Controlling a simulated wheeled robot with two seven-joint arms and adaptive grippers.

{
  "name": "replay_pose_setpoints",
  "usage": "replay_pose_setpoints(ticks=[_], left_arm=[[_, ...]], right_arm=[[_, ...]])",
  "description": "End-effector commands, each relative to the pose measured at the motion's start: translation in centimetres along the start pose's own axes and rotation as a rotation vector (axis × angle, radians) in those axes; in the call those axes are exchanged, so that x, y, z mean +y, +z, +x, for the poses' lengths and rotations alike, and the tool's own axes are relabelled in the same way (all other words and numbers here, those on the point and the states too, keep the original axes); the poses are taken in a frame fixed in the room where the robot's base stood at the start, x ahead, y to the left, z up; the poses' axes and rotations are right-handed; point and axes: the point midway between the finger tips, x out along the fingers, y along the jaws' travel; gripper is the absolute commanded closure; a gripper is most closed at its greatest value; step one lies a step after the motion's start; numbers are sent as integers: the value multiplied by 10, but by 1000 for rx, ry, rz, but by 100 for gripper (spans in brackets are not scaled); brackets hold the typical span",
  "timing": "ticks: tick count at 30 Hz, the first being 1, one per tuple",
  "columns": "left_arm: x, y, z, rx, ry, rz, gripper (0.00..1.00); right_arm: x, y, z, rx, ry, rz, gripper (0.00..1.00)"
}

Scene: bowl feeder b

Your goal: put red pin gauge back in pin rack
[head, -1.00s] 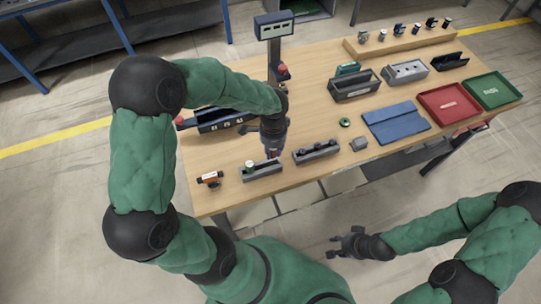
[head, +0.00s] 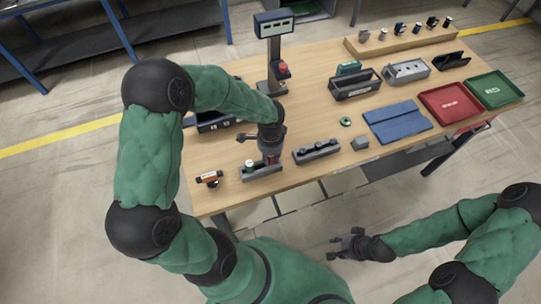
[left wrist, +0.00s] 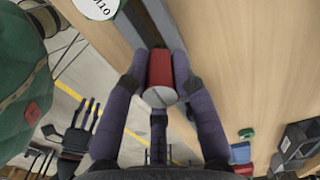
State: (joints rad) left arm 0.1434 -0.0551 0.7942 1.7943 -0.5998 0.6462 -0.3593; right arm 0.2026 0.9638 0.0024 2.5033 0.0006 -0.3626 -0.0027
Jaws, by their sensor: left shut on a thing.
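The red pin gauge (left wrist: 160,72) is a red cylinder with a pale grey end, held between the fingers of my left gripper (head: 271,155). In the head view the red pin (head: 271,160) stands about upright at the right end of a small grey rack (head: 262,174). Its lower end is hidden, so I cannot tell how deep it sits. A white-topped plug (head: 249,164) is at the rack's left end; its round label shows in the left wrist view (left wrist: 97,7). My right gripper (head: 340,246) is open and empty, off the table's front edge.
A second grey rack (head: 317,153) with several dark pieces stands close to the right. An orange-and-black device (head: 209,178) is to the left. A display post (head: 274,65) stands behind. A grey block (head: 360,143), blue cloth (head: 398,122) and red tray (head: 450,103) lie to the right.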

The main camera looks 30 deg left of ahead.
Motion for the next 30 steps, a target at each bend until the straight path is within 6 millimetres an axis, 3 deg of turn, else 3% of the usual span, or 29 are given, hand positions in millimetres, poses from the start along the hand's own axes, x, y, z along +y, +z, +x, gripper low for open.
replay_pose_setpoints(ticks=[5, 6, 8, 9, 22, 26, 30], left_arm=[[0, 0, 3, 0, 0, 0, 100], [0, 0, 3, 0, 0, 0, 71], [0, 0, 3, 0, 0, 0, 54], [0, 0, 3, 0, 0, 0, 50], [0, 0, -3, 0, 0, 0, 50], [-1, -1, -18, 3, -3, -1, 50], [-1, -1, -46, 3, -3, 1, 50]], right_arm=[[1, 0, 2, 0, 0, 0, 60], [1, 0, 2, 0, 0, 0, 60], [1, 0, 2, 0, 0, 0, 60], [1, 0, 2, 0, 0, 0, 60], [-1, 0, -3, 0, 0, 0, 60], [-4, 0, -11, 0, 0, 0, 60], [-5, 1, -15, 0, 0, 0, 60]])
